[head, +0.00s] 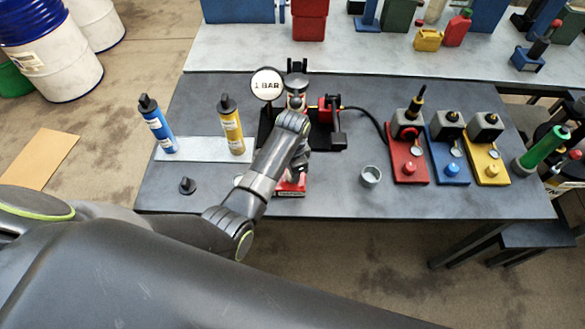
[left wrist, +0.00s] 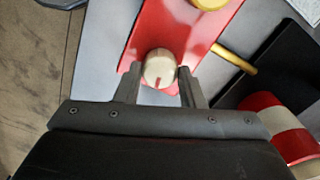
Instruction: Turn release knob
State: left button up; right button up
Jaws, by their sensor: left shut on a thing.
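The release knob (left wrist: 159,68) is a round beige cap with a red mark, on a red plate (left wrist: 185,28) in the left wrist view. My left gripper (left wrist: 160,74) has one finger on each side of the knob and is shut on it. In the head view my left arm reaches over the dark table and hides the knob and the gripper. A red block (head: 292,187) shows under that arm. A round gauge sign reading "1 BAR" (head: 267,84) stands beside it. My right gripper is not in view.
A blue bottle (head: 159,128) and a yellow bottle (head: 231,128) stand on a pale strip at the left. A grey cup (head: 370,176) and red, blue and yellow stations (head: 409,165) are at the right. A small black knob-like part (head: 187,186) lies near the front edge.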

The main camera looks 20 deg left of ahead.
pick_arm(q)
jog(key=shift+m, duration=1)
jog(key=shift+d, duration=0.1)
jog(key=o, duration=1)
